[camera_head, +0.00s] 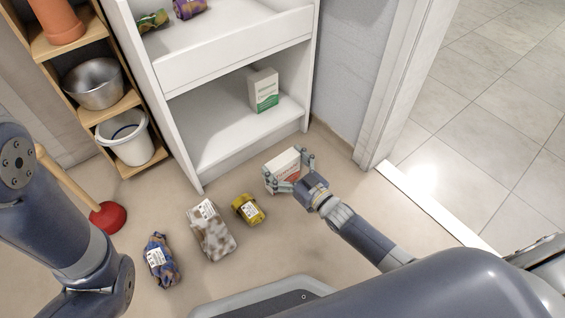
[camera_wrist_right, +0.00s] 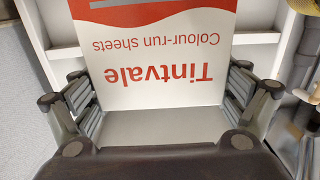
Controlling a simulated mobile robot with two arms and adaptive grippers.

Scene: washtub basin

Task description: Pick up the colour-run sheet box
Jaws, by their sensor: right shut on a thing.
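The colour-run sheet box (camera_head: 281,160) is white and red and is by the floor in front of the shelf's right end in the head view. In the right wrist view the box (camera_wrist_right: 150,75) shows upside-down red lettering, "Tintvale Colour-run sheets". My right gripper (camera_head: 289,174) is shut on the box, with a finger on each side of it. Whether the box touches the floor, I cannot tell. My left arm comes in at the left edge of the head view, but its gripper is out of the picture.
A yellow package (camera_head: 249,209), a brown-and-white package (camera_head: 212,232) and a blue-orange package (camera_head: 161,262) lie on the floor to the left. A white shelf (camera_head: 215,145) holds a green-and-white box (camera_head: 264,90). A red plunger (camera_head: 108,217) and a door frame (camera_head: 385,90) flank the area.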

